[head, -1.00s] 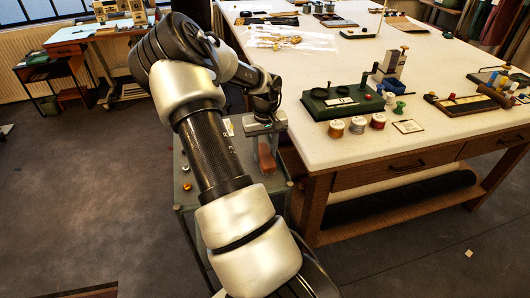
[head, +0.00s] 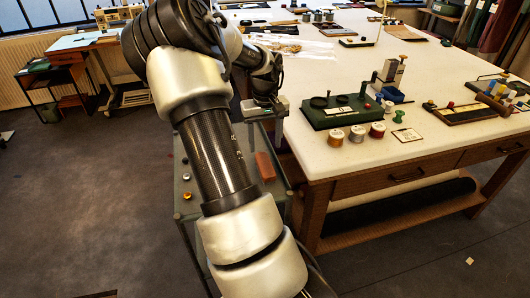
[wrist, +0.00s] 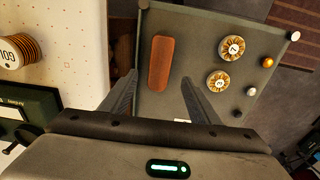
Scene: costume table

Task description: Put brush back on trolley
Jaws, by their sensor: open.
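The brush (head: 265,167) is a reddish-brown oblong block. It lies flat on the trolley's grey-green top (head: 235,145), near the side facing the big table. In the wrist view the brush (wrist: 160,62) lies whole on the trolley top (wrist: 190,40), clear of its edges. My gripper (head: 268,112) is above the trolley, with visible space between it and the brush. In the wrist view my gripper (wrist: 160,78) has its two fingers spread apart, with nothing between them; the brush shows beyond the fingertips. My arm hides part of the trolley in the head view.
Two round labelled spools (wrist: 232,47) and several small knobs or balls share the trolley top. The big white table (head: 310,160) stands close at the right, with a green stand (head: 340,110) and thread spools (head: 356,134) near its edge. Dark floor is open at left.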

